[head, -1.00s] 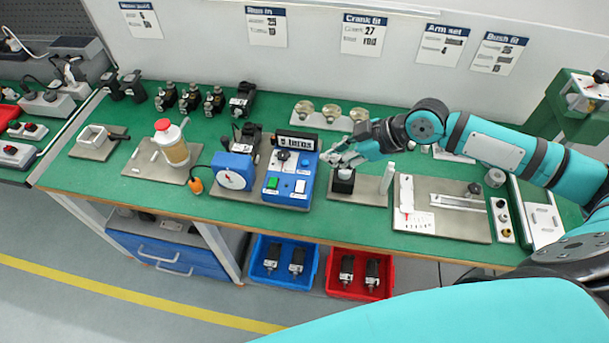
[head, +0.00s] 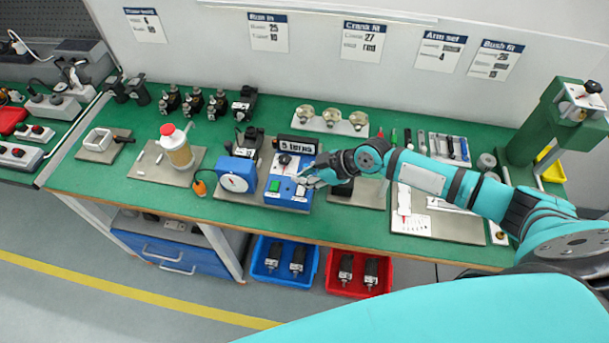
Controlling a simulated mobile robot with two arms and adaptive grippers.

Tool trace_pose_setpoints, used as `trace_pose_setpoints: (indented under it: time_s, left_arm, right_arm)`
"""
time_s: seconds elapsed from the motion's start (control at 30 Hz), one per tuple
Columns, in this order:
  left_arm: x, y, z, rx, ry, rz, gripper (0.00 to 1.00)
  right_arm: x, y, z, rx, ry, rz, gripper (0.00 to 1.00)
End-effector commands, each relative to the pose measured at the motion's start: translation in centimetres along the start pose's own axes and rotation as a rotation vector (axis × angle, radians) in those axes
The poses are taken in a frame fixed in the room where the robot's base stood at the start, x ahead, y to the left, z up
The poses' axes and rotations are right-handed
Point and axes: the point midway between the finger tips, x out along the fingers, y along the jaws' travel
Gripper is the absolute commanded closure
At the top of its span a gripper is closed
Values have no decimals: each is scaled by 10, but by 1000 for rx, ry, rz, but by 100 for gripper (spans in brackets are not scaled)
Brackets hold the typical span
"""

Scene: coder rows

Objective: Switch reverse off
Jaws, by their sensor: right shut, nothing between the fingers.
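The blue control box (head: 275,194) stands on the green bench near the middle of the head view. It carries a dark display (head: 295,146) reading "5 turns", a black knob (head: 285,159), a green button (head: 274,186) and a white switch (head: 300,191) at its lower right. My right gripper (head: 298,180) is shut and empty. Its fingertips are over the right part of the box's face, just above the white switch. I cannot tell whether they touch it. The fingers partly hide the right side of the panel, and I cannot read the switch labels. My left gripper is not in view.
A blue dial unit (head: 236,175) stands left of the box, with an orange piece (head: 200,188) on a cable. A plate with several round cups (head: 330,120) lies behind my right arm.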

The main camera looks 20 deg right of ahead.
Motion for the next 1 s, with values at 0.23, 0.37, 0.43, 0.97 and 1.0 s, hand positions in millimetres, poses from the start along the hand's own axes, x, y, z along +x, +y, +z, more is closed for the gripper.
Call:
trace_pose_setpoints:
  time_s: [0.23, 0.37, 0.43, 0.97, 1.0]
  left_arm:
    - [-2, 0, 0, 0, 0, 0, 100]
    - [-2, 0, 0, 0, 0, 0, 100]
    - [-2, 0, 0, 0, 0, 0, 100]
    - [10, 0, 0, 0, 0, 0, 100]
    - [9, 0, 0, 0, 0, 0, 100]
  right_arm:
    - [7, 0, 7, 0, -1, 1, 100]
    - [7, 0, 7, 0, -1, 0, 100]
    - [6, 0, 7, 0, -1, 0, 100]
    - [10, 0, 11, 0, -2, -1, 100]
    - [10, 0, 11, 0, -2, -2, 100]
